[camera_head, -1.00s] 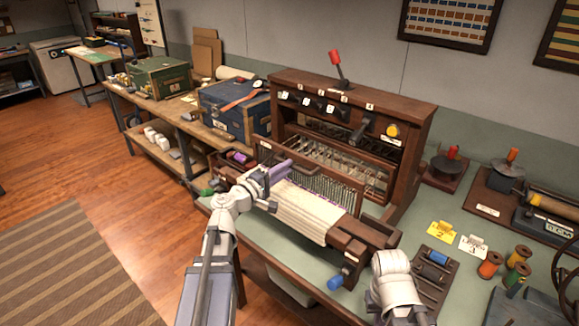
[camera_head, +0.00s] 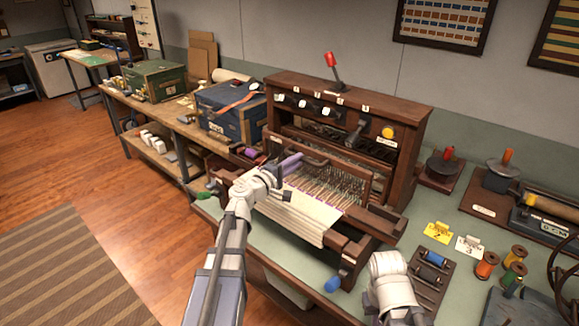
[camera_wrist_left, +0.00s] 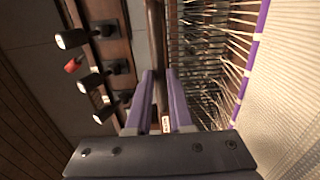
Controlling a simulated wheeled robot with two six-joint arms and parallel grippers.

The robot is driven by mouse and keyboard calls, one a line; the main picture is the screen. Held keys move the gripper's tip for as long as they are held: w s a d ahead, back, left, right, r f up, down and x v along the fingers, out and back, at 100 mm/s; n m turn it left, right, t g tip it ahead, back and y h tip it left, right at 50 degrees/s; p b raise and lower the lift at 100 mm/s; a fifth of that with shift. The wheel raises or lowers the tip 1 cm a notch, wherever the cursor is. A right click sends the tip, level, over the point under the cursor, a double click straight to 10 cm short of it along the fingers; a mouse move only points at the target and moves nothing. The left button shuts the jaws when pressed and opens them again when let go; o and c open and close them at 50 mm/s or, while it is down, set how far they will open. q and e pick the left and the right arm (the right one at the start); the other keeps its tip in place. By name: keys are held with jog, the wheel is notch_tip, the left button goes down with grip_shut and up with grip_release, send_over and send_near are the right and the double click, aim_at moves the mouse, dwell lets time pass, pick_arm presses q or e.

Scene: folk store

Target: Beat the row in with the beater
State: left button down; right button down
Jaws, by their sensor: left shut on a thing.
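The loom (camera_head: 408,150) stands on the bench, with its brown wooden beater (camera_head: 345,169) across the warp. My left gripper (camera_head: 289,165), with purple fingers, is at the left part of the beater's top bar. In the left wrist view its fingers (camera_wrist_left: 160,98) are shut on both sides of the dark bar (camera_wrist_left: 155,40). Pale woven cloth (camera_head: 303,213) lies in front. A purple row (camera_wrist_left: 249,70) runs along the cloth's edge, with a gap of open warp threads between it and the beater. My right arm shows at the lower right; its fingers are hidden.
A red-knobbed lever (camera_head: 331,65) stands atop the loom. Right of it are yellow (camera_head: 437,231) and white cards, a rack (camera_head: 429,270) and thread spools (camera_head: 486,264). A blue chest (camera_head: 226,112) sits on the left bench. Some green bench top is bare.

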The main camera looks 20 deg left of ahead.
pick_arm(q)
jog(key=x, duration=0.4)
jog(key=shift+w, duration=0.15)
jog(key=shift+c, duration=2)
grip_release()
jog(key=v, duration=0.8)
dwell(0.5)
